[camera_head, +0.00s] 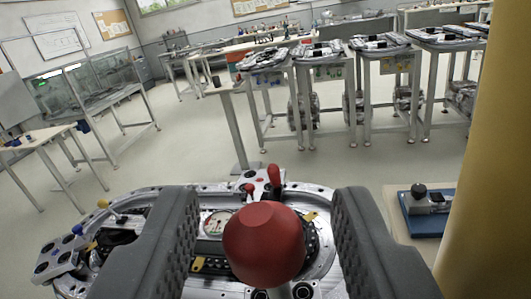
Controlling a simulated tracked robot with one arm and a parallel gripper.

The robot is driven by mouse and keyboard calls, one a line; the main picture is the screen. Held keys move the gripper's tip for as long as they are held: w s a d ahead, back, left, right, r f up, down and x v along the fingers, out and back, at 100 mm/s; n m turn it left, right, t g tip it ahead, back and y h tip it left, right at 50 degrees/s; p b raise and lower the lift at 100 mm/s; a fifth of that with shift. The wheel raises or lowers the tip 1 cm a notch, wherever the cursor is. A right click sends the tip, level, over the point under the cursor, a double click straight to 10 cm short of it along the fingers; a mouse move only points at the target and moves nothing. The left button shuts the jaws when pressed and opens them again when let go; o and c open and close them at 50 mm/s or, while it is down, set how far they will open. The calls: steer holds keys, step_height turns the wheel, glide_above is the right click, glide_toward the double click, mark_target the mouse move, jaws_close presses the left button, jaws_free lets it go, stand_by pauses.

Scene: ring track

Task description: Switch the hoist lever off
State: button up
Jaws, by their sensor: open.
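My gripper (267,198) is open, with one grey padded finger on each side of the picture. A large red knob (263,243) stands between the fingers, close to the camera, with a visible gap on both sides. A lever with a yellow tip (103,204) leans at the panel's left. No label shows which of these is the hoist lever.
A thick yellow post (495,170) fills the right edge. A blue-based device (427,209) sits on a small table at right. Workbenches with metal parts (380,42) stand behind. A glass-sided case (90,82) is at left. Open floor (190,140) lies between.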

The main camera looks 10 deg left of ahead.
steer(key=shift+w+a, duration=0.1)
steer(key=shift+w, duration=0.65)
jaws_close()
steer(key=shift+f, duration=0.1)
